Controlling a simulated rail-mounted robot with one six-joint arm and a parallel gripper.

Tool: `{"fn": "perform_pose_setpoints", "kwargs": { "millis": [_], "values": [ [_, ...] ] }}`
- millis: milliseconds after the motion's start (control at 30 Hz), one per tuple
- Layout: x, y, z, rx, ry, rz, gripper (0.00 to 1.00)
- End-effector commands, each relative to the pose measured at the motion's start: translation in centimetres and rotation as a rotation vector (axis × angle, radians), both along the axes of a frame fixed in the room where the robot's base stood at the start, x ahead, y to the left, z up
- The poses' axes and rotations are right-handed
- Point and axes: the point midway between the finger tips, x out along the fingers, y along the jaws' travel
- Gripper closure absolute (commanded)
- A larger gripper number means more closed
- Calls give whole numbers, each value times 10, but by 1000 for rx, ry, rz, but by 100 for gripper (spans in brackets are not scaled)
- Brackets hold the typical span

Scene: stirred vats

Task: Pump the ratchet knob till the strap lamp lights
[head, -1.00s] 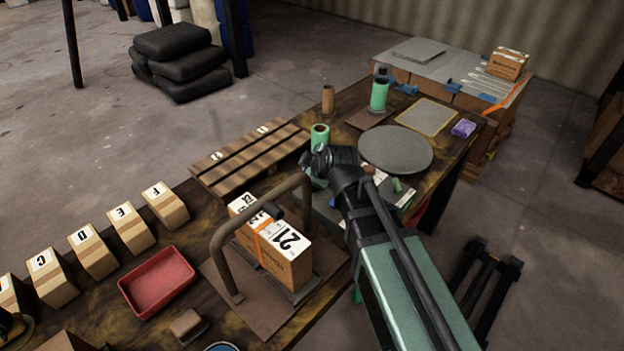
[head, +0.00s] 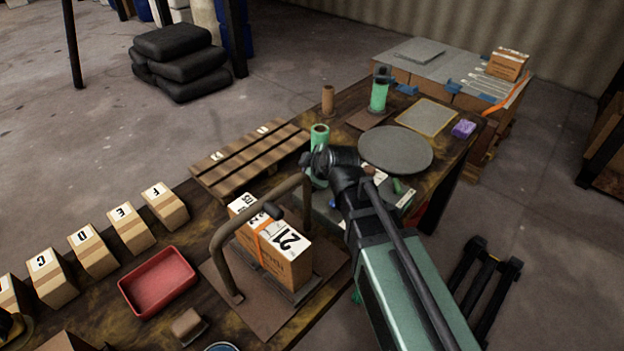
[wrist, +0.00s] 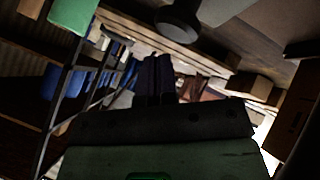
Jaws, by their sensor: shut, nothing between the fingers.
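A cardboard box (head: 270,262) marked 21 stands on a brown plate (head: 222,285) under a bent metal frame (head: 222,262). An orange strap (head: 262,222) runs over the box. A dark rounded knob (head: 273,211) shows above the box, by the frame. A dark round knob-like shape (wrist: 178,24) is also beyond my fingers in the wrist view; I cannot tell if it is the same one. My gripper (wrist: 158,62) is shut and empty, apart from that shape. In the head view my wrist hides the fingers, beyond the frame's right side. I cannot make out a lamp.
A red tray (head: 157,282) and a row of lettered boxes (head: 88,250) lie to the left. A slatted wooden rack (head: 250,158), a green cylinder (head: 319,138) and a round grey disc (head: 396,149) are behind. Bare tabletop is scarce around the frame.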

Motion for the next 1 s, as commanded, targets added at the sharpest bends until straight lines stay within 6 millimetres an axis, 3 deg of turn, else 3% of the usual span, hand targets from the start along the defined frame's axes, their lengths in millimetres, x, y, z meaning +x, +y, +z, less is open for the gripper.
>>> {"fn": "perform_pose_setpoints", "kwargs": {
  "millis": [1000],
  "values": [
    [0, 0, -9, 0, 0, 0, 100]
  ]
}}
